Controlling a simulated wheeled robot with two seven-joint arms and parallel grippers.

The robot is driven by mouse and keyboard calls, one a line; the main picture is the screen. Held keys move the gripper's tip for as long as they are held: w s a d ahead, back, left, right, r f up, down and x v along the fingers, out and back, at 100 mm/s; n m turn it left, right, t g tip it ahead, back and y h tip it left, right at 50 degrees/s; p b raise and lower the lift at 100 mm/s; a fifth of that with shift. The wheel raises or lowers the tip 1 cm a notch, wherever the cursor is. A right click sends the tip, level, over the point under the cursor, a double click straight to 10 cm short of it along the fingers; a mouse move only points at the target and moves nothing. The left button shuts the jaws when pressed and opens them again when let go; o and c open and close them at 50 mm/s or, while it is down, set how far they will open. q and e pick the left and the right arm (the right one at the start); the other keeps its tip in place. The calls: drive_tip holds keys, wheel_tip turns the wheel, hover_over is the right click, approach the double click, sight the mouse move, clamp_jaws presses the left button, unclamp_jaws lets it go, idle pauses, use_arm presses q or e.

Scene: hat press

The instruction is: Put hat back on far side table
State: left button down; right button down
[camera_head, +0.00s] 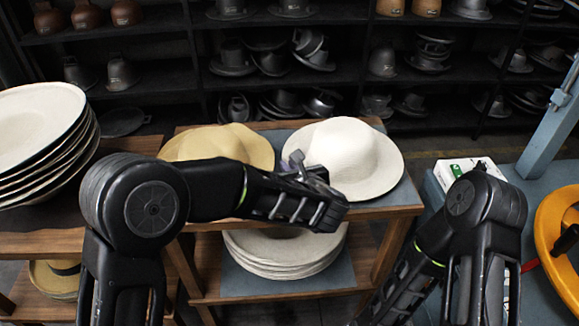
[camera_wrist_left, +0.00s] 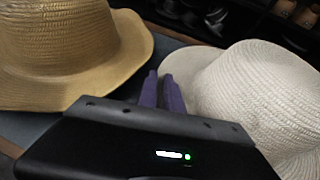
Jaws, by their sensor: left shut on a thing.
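A white hat (camera_head: 342,156) lies brim down on the right part of the wooden side table (camera_head: 392,212). My left gripper (camera_head: 294,160) is at the hat's left brim, with its fingers shut on the brim edge. In the left wrist view the white hat (camera_wrist_left: 245,100) is to the right, and the purple fingers (camera_wrist_left: 163,92) are close together at its brim. A tan straw hat (camera_head: 222,146) lies on the same table to the left; it also shows in the left wrist view (camera_wrist_left: 70,50). My right gripper is out of view; only my right arm shows.
Stacked white hats (camera_head: 285,255) sit on the table's lower shelf. A tall stack of hats (camera_head: 40,135) stands on the left table. A blue machine with a yellow wheel (camera_head: 545,235) and a white-green box (camera_head: 468,170) are at right. Dark shelves (camera_head: 175,75) line the back.

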use_arm(q)
drive_tip(key=shift+f, duration=0.1)
drive_tip(key=c, duration=1.8)
unclamp_jaws()
drive_tip(key=shift+r, duration=0.2)
drive_tip(key=v, duration=1.2)
drive_tip(key=shift+f+b, duration=0.1)
drive_tip(key=shift+b, duration=0.3)
